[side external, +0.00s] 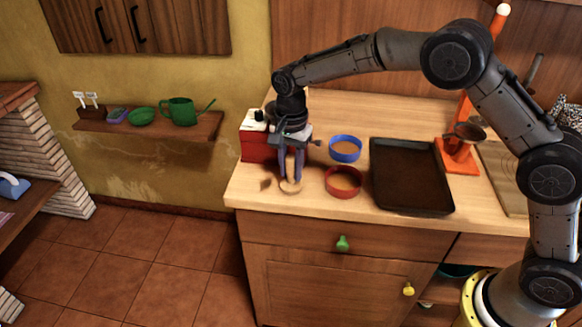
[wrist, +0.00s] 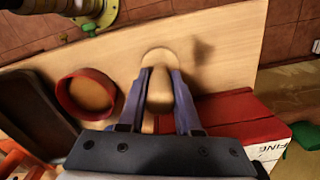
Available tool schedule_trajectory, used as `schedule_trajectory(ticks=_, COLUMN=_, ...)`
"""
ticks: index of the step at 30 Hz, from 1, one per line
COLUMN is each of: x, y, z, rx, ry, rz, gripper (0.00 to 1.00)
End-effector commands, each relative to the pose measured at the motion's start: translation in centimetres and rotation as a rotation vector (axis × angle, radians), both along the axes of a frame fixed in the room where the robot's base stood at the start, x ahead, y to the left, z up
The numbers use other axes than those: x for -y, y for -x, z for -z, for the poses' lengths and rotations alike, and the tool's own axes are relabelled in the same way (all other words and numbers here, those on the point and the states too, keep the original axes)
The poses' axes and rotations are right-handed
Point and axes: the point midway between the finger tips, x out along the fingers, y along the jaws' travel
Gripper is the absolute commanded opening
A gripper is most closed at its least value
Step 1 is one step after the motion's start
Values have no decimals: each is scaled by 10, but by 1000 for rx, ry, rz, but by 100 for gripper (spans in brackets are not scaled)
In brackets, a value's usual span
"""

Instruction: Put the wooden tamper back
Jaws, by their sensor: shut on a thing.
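The wooden tamper (wrist: 159,92) is pale wood with a round end. My gripper (wrist: 160,74) is shut on it, and the fingers lie on either side of its shaft. In the side external view my gripper (side external: 291,176) points down over the counter's left front part. The tamper's round end (side external: 290,187) shows below the fingertips, close to the counter top. I cannot tell whether it touches the wood. The fingers hide much of the shaft.
A red and white box (side external: 254,148) stands just left of my gripper. A blue ring (side external: 345,149) and a red ring (side external: 343,182) lie to the right, then a dark tray (side external: 410,176). The counter's front edge is close.

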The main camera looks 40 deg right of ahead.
Motion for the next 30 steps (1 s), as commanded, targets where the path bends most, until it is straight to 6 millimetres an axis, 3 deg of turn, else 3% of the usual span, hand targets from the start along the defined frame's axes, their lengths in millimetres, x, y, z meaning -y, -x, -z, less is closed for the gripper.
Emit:
schedule_trajectory(ticks=5, x=0, y=0, z=2, rx=0, ry=0, rz=0, gripper=0)
schedule_trajectory(ticks=6, x=0, y=0, z=3, rx=-1, ry=0, rz=0, gripper=34)
schedule_trajectory(ticks=11, x=0, y=0, z=3, rx=0, ry=0, rz=0, gripper=63)
schedule_trajectory(ticks=22, x=0, y=0, z=-2, rx=2, ry=-1, rz=0, gripper=63)
schedule_trajectory(ticks=30, x=0, y=-1, z=-47, rx=6, ry=-2, rz=0, gripper=63)
